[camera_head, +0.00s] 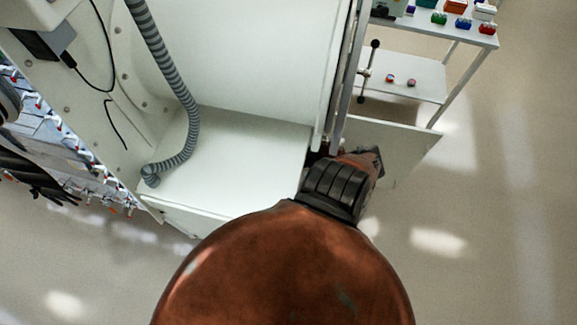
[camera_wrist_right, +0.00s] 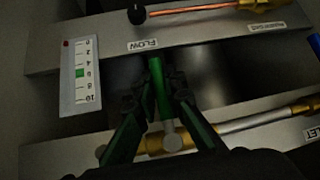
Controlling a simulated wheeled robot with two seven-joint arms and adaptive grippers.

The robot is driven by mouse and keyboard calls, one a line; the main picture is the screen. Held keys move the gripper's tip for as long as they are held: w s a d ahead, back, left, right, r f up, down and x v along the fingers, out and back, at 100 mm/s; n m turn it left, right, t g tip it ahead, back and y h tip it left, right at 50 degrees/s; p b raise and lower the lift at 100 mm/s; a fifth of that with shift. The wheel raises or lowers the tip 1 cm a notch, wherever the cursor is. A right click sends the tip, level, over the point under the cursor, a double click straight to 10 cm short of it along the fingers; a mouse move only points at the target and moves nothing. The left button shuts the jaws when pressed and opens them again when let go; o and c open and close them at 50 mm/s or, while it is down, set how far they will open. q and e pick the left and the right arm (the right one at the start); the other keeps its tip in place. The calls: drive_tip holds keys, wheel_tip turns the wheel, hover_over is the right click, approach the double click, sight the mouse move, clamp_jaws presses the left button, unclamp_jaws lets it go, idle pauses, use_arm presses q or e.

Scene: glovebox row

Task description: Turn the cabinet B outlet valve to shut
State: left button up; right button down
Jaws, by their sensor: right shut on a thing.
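In the right wrist view, a green valve lever (camera_wrist_right: 157,78) stands up from a brass valve body (camera_wrist_right: 152,143) with a round grey hub. The lever lies roughly across the pipe line. A label ending in "LET" (camera_wrist_right: 312,134) sits to the right of this valve. My right gripper (camera_wrist_right: 157,101) is shut on the green lever, one dark finger on each side. In the head view, my copper-coloured arm covers the lower middle and its wrist reaches beside the white cabinet (camera_head: 240,160); the valve is hidden there. My left gripper is not in view.
A white shelf trolley (camera_head: 410,78) with small coloured items stands at upper right. The floor at right is clear.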

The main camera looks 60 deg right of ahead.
drive_tip(key=c, duration=2)
unclamp_jaws()
drive_tip(key=v, duration=1.2)
drive_tip(key=s+a+f+m+g+h, duration=0.1)
drive_tip(key=s+a+f+h, duration=0.2)
drive_tip(key=f, duration=0.8)
drive_tip(key=s+a+f+m+g+h, duration=0.2)
drive_tip(key=s+a+f, duration=0.3)
drive_tip(key=f, duration=0.5)
drive_tip(key=s+a+f+g, duration=0.1)
drive_tip(key=s+a+f, duration=0.1)
drive_tip(key=a, duration=0.5)
drive_tip(key=s+a+f+g, duration=0.1)
drive_tip(key=s+a+f, duration=0.2)
drive_tip(key=a, duration=0.4)
drive_tip(key=s+a+f+g+y, duration=0.1)
drive_tip(key=s+a+f+g, duration=0.1)
drive_tip(key=a+f, duration=0.2)
drive_tip(key=shift+s+a+f, duration=0.1)
drive_tip(key=shift+a+f, duration=0.05)
drive_tip(key=shift+a, duration=0.55)
drive_tip(key=shift+s+a+f, duration=0.15)
drive_tip(key=shift+a, duration=0.55)
